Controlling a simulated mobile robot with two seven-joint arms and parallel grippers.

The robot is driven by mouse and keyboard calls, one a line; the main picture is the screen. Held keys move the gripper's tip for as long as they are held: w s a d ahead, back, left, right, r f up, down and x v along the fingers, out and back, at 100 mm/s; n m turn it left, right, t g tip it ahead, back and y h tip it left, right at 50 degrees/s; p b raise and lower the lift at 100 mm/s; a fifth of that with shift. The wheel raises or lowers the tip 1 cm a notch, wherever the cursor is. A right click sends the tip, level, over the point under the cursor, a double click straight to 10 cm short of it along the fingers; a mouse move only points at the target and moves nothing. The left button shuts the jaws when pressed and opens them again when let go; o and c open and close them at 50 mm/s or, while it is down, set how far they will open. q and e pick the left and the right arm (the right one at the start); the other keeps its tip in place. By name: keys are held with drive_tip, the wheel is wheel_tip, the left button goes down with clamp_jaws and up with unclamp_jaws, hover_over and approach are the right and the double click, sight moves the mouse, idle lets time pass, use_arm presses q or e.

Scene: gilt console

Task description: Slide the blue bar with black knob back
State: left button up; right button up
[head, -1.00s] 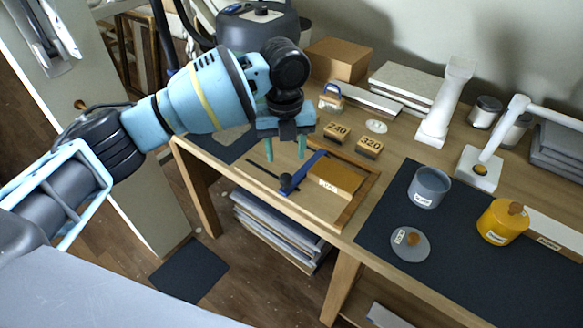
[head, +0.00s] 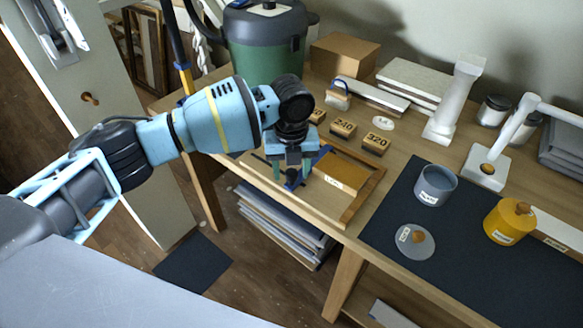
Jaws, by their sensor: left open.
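The blue bar (head: 319,156) lies across a shallow wooden tray (head: 350,214) at the front of the bench, beside a tan labelled block (head: 346,174). Its far end shows past my gripper. Its black knob is mostly hidden behind my fingers. My left gripper (head: 291,178) is open and points down, with its two teal fingers low over the near part of the bar, around where the knob is. I cannot tell whether the fingers touch it. My right gripper is not in view.
Wooden blocks marked 240 (head: 342,128) and 320 (head: 376,142) stand behind the tray. A grey cup (head: 435,187), a yellow pot (head: 508,224) and a round lid (head: 414,241) sit on the dark mat (head: 470,262) at right. A green bin (head: 268,45) stands at the back.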

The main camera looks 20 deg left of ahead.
use_arm(q)
drive_tip(key=shift+c, duration=0.4)
clamp_jaws()
drive_tip(key=w+a, duration=0.1)
drive_tip(key=a, duration=0.3)
drive_tip(key=w+a+b, duration=0.1)
drive_tip(key=w+a, duration=0.1)
drive_tip(key=a, duration=0.2)
drive_tip(key=w+a, duration=0.1)
drive_tip(key=a, duration=0.4)
drive_tip(key=shift+w+a, duration=0.1)
drive_tip(key=shift+w, duration=0.3)
drive_tip(key=shift+a, duration=0.15)
drive_tip(key=shift+r, duration=0.1)
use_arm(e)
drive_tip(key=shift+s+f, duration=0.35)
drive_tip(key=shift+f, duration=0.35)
use_arm(q)
drive_tip(key=shift+w, duration=0.1)
drive_tip(key=shift+o, duration=0.4)
unclamp_jaws()
drive_tip(key=shift+a, duration=0.15)
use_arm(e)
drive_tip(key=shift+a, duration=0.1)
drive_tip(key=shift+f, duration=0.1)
